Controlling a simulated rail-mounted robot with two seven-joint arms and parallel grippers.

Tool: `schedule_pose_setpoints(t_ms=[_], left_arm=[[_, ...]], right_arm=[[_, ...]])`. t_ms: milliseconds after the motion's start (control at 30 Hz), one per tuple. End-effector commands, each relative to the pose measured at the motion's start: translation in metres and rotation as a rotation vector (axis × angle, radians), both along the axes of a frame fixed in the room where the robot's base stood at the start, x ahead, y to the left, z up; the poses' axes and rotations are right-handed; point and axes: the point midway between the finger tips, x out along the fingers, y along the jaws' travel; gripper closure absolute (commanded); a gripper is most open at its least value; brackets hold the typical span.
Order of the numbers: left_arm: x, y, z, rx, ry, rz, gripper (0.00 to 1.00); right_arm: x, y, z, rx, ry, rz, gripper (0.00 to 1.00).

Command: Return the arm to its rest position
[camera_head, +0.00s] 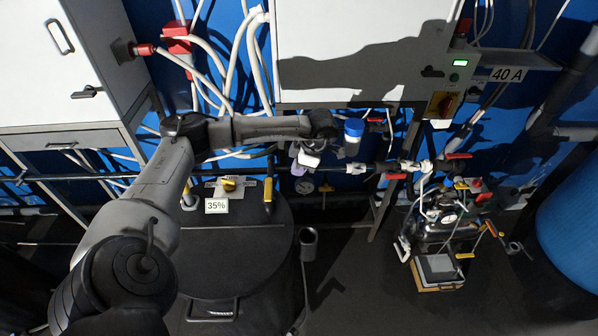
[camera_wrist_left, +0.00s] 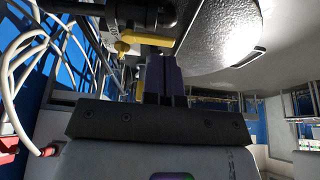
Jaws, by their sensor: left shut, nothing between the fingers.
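My left arm comes in from the lower left of the head view and reaches out over the black round tank (camera_head: 240,262). Its gripper (camera_head: 298,168) hangs in front of the pipework below the white cabinet, pointing down. In the left wrist view the two dark fingers (camera_wrist_left: 164,78) are together with nothing between them. A yellow handle (camera_wrist_left: 146,40) shows just beyond the fingertips; I cannot tell the exact gap. My right gripper is in neither view.
The tank top carries a 35% label (camera_head: 216,206) and a yellow valve handle (camera_head: 228,184). A white cabinet (camera_head: 360,50) overhangs behind my wrist. A pump-like unit (camera_head: 440,215) stands at right. Dark floor (camera_head: 350,285) is clear between them.

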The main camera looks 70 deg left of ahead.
Motion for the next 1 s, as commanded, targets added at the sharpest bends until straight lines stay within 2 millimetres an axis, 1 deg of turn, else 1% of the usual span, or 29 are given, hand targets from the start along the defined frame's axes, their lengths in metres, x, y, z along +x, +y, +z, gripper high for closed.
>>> schedule_pose_setpoints(t_ms=[200,367,467,567,667,700,767,800,867,900,967,1000], left_arm=[[0.002,-0.001,0.006,0.000,-0.001,0.000,1.00],[0.002,-0.001,0.006,0.000,-0.001,0.002,1.00],[0.008,-0.002,0.004,-0.004,-0.037,0.011,1.00],[0.025,-0.006,-0.001,-0.027,-0.149,0.015,1.00],[0.053,-0.017,-0.005,-0.098,-0.326,0.023,1.00],[0.067,-0.024,-0.005,-0.141,-0.409,0.032,1.00],[0.087,-0.037,-0.002,-0.217,-0.536,0.051,1.00],[0.100,-0.046,0.002,-0.271,-0.620,0.065,1.00],[0.119,-0.062,0.012,-0.358,-0.744,0.088,1.00],[0.131,-0.074,0.020,-0.419,-0.826,0.107,1.00],[0.147,-0.089,0.036,-0.511,-0.947,0.144,1.00],[0.157,-0.100,0.049,-0.574,-1.027,0.171,1.00]], right_arm=[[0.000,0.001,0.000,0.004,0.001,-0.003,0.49],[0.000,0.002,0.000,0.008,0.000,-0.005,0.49],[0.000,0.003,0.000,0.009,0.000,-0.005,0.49],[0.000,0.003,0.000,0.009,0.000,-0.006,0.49],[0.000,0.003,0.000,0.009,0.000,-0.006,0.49],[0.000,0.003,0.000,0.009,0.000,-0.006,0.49],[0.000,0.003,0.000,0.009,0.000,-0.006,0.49],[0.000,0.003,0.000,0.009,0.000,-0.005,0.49],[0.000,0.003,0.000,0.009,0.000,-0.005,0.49],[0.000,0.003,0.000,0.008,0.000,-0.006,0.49],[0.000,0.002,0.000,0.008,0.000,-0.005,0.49],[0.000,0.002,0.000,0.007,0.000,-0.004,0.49]])
